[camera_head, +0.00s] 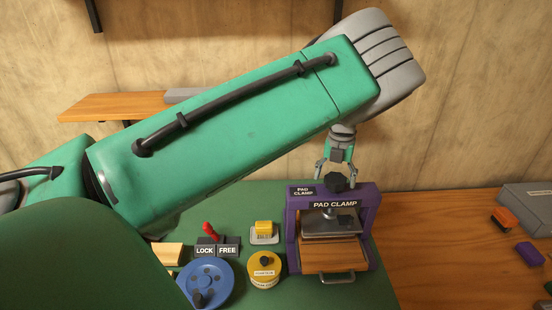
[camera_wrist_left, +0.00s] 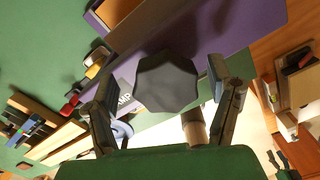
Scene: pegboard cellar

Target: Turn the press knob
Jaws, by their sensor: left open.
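The press is a purple frame (camera_head: 370,215) labelled PAD CLAMP on the green bench top. Its black, faceted knob (camera_head: 336,182) sits on top of the frame. My left gripper (camera_head: 335,174) points down at the knob from above, open, with a finger to either side. In the left wrist view the knob (camera_wrist_left: 167,84) lies between the two spread fingers of my left gripper (camera_wrist_left: 160,86), with a gap on each side. Under the frame are a grey metal plate (camera_head: 328,222) and a wooden drawer-like block (camera_head: 330,259) with a handle. My right gripper is not in view.
Left of the press stand a blue wheel (camera_head: 207,283), a yellow round dial (camera_head: 264,268), a red lever (camera_head: 209,229) by LOCK and FREE labels, and a yellow block (camera_head: 263,228). A grey box (camera_head: 525,205) and small coloured blocks lie on the wooden bench at right.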

